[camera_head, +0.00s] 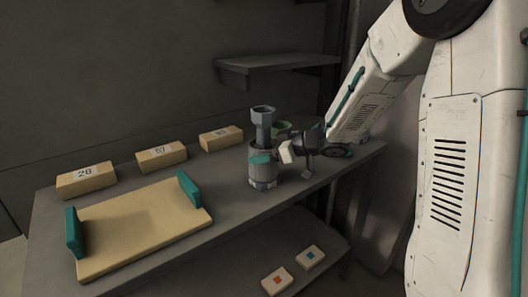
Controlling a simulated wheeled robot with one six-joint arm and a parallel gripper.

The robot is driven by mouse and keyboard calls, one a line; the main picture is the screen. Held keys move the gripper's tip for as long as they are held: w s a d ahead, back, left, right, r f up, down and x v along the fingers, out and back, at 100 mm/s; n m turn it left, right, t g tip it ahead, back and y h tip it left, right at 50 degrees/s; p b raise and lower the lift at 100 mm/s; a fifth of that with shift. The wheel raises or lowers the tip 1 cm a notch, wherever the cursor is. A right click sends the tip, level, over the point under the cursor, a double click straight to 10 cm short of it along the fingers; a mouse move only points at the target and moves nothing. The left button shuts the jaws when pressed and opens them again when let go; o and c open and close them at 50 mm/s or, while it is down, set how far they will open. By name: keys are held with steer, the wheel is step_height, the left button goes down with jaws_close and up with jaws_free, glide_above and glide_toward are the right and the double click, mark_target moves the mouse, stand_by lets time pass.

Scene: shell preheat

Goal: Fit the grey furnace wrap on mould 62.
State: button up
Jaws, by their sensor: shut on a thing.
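A grey mould (263,118) with a faceted cup top and narrower neck stands upright at the right part of the bench. A grey cylinder with a teal band, which looks like the furnace wrap (262,173), surrounds its lower part. I cannot tell whether the wrap is fully seated. My gripper (288,154) reaches in from the right and is shut at the wrap's right side, on what looks like the wrap; the exact grip is hidden. No number is readable on this mould.
Blocks labelled 26 (86,181) and 57 (162,156), and another with an unclear label (221,138), line the bench's back. A cream tray (140,228) with teal ends lies in front. Two marked tiles (277,281) lie on the lower shelf.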

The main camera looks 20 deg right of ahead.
steer(key=o, duration=1)
steer(key=v, duration=0.7)
steer(key=shift+s+d+r, duration=0.2)
steer(key=shift+d+r, duration=0.05)
steer(key=shift+d, duration=0.05)
